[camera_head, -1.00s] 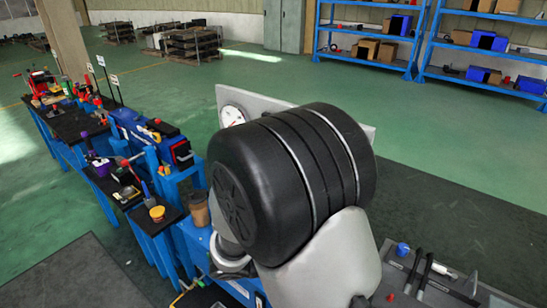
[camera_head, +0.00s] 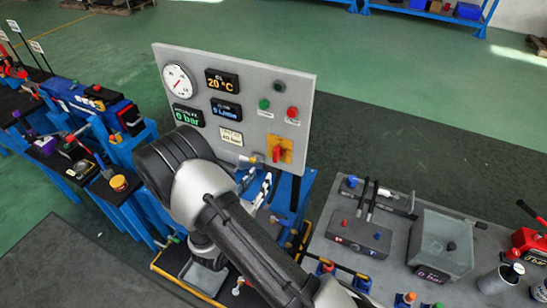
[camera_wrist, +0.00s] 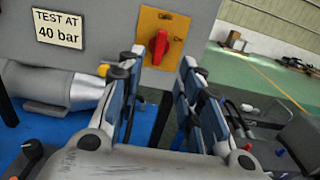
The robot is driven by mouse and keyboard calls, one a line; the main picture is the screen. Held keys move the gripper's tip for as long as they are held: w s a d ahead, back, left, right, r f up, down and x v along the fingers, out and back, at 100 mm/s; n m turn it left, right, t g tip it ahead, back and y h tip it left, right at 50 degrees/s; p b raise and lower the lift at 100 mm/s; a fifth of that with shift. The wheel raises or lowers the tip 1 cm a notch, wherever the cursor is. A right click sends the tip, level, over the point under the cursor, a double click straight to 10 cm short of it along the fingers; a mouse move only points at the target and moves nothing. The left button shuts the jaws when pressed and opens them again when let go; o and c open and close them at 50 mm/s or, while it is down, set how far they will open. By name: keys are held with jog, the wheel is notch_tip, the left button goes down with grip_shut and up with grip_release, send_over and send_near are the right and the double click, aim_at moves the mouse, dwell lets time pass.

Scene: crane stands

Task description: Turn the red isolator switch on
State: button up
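The red isolator switch (camera_head: 277,153) sits on a yellow plate (camera_head: 287,145) at the lower right of the grey gauge panel (camera_head: 300,90). In the wrist view the red handle (camera_wrist: 158,48) stands roughly upright on its yellow plate (camera_wrist: 148,22); the small label above it is too small to read. My gripper (camera_wrist: 162,72) is open and empty, with its two fingers apart below and in front of the switch. The switch shows between and above the fingertips and looks untouched. In the head view my gripper (camera_head: 262,187) is just below the panel's lower edge, partly hidden by my arm.
The panel carries a dial gauge (camera_head: 178,82), several displays, a green button (camera_head: 264,104) and a red button (camera_head: 292,112). A "TEST AT 40 bar" sign (camera_wrist: 58,28) is left of the switch. A grey bench (camera_head: 400,235) with a clear box (camera_head: 443,240) stands right.

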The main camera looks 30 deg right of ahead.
aim_at(274, 156)
jog(key=x, duration=1.1)
jog(key=shift+c, duration=0.4)
grip_shut()
